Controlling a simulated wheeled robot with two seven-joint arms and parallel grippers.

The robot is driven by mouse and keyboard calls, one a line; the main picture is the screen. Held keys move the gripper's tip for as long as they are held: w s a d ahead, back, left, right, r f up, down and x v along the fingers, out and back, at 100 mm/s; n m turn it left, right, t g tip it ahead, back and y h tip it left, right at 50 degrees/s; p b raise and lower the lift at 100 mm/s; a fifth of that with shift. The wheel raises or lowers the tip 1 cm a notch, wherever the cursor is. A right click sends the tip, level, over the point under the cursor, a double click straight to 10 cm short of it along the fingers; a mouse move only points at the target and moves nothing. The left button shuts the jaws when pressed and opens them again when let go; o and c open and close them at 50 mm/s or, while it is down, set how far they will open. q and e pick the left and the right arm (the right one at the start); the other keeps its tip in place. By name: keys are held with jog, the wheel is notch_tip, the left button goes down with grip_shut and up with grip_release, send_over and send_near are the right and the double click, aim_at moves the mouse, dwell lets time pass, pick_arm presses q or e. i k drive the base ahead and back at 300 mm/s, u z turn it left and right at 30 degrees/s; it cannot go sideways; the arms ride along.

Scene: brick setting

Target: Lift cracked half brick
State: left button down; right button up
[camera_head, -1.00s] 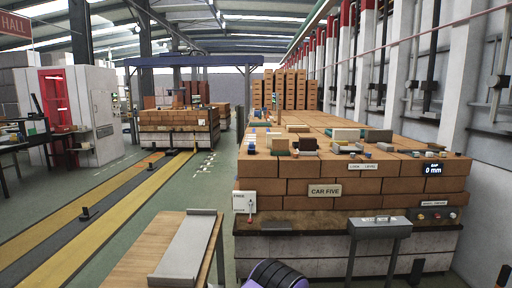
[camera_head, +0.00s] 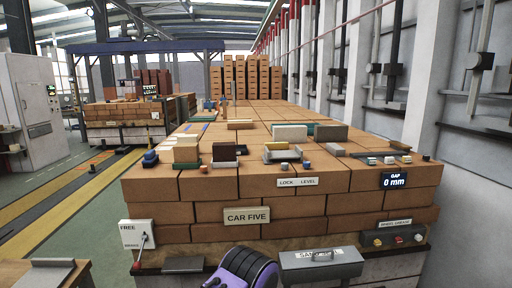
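Several small blocks lie on top of the large brick stack marked CAR FIVE (camera_head: 200,225). Among them are a tan block (camera_head: 186,151), a dark brown block (camera_head: 224,152), a pale grey block (camera_head: 290,132) and a grey-brown block (camera_head: 330,132). I cannot make out a crack on any of them, so I cannot tell which is the cracked half brick. Neither of my gripper's fingertips shows. A purple and black part of mine shows at the bottom edge, in front of the stack.
A grey box (camera_head: 320,266) stands before the stack's front. A FREE lever panel (camera_head: 138,236) is at the front left and a button panel (camera_head: 395,239) at the front right. A table (camera_head: 45,274) is at lower left. Open floor lies left of the stack.

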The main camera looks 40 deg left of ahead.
aim_at(222, 151)
jog(key=i, duration=1.1)
jog(key=u, duration=2.4)
